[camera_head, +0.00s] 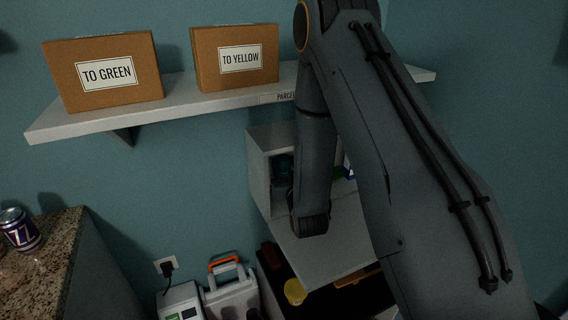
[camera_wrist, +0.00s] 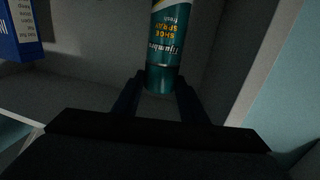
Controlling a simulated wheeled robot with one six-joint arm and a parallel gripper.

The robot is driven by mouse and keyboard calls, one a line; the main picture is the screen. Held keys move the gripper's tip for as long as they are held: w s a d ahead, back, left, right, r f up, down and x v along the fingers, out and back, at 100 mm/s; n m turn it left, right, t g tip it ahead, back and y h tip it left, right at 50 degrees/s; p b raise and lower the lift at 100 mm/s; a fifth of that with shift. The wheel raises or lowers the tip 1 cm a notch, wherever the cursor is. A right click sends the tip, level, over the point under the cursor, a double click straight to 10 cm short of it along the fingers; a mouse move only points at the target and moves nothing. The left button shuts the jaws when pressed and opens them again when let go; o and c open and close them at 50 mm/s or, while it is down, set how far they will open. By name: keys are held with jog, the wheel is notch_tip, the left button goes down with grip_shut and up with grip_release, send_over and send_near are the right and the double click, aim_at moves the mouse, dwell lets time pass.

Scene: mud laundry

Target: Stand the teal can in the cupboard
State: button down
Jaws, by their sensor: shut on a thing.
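The teal can (camera_wrist: 166,45), labelled as a shoe spray, is at the top middle of the wrist view, its lettering upside down there. My gripper (camera_wrist: 158,97) is shut on it near one end, with a dark finger on each side. Grey cupboard walls (camera_wrist: 228,50) surround the can in this view. In the head view the cupboard (camera_head: 258,172) is under the wall shelf, and my forearm reaches down in front of it. The can is not clearly visible there. I cannot tell whether the can touches the cupboard floor.
A blue box (camera_wrist: 20,35) stands left in the wrist view, inside the cupboard. Two cardboard boxes, "TO GREEN" (camera_head: 103,72) and "TO YELLOW" (camera_head: 236,58), sit on the wall shelf (camera_head: 170,108) above. A drinks can (camera_head: 19,230) stands on the stone counter (camera_head: 50,262).

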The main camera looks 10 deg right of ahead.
jog(key=shift+f, duration=0.1)
jog(key=shift+f, duration=0.15)
jog(key=c, duration=1.1)
grip_release()
jog(key=shift+s, duration=0.25)
jog(key=s+f+g+b, duration=0.2)
jog(key=s+g, duration=0.3)
jog(key=s, duration=0.3)
jog(key=s+f+g+b, duration=0.25)
jog(key=s+g, duration=0.25)
jog(key=s, duration=0.3)
jog(key=s+r+g, duration=0.1)
jog(key=s+g, duration=0.2)
jog(key=s, duration=0.5)
jog(key=s+d+r+g, duration=0.1)
jog(key=s+g, duration=0.3)
jog(key=s, duration=0.4)
jog(key=shift+s+r+p, duration=0.3)
jog(key=shift+s+r, duration=0.05)
jog(key=shift+r, duration=0.45)
